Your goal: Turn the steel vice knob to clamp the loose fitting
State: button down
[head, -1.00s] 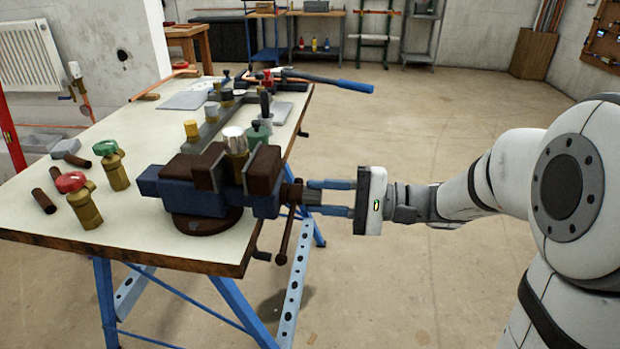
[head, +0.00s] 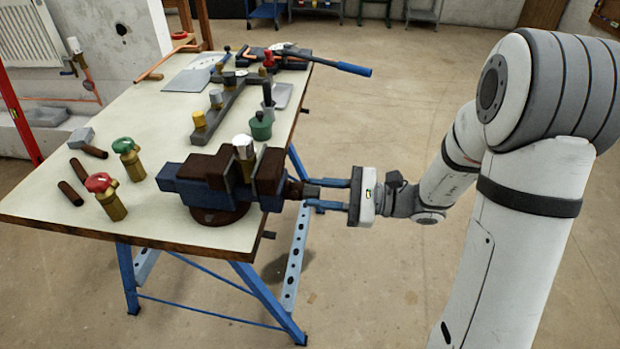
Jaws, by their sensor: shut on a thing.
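The blue and brown vice (head: 212,182) stands on a round base at the near right corner of the workbench. A brass fitting with a pale silver cap (head: 243,147) stands upright between the vice jaws; I cannot tell whether both jaws touch it. The vice knob (head: 296,190) is at the right end of the vice screw, dark, and partly covered by my fingers. My gripper (head: 314,192) comes in from the right, its two blue fingers shut on the knob. The knob's cross bar is not clearly visible.
The pale workbench (head: 150,215) also holds red-topped (head: 106,196) and green-topped (head: 128,158) brass valves, short copper pipes and a rail of fittings (head: 230,105). A blue-handled tool (head: 340,67) overhangs the far right edge. The floor to the right is open.

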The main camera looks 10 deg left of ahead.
jog(key=m+p, duration=0.6)
jog(key=p, duration=0.1)
jog(key=shift+f, duration=0.2)
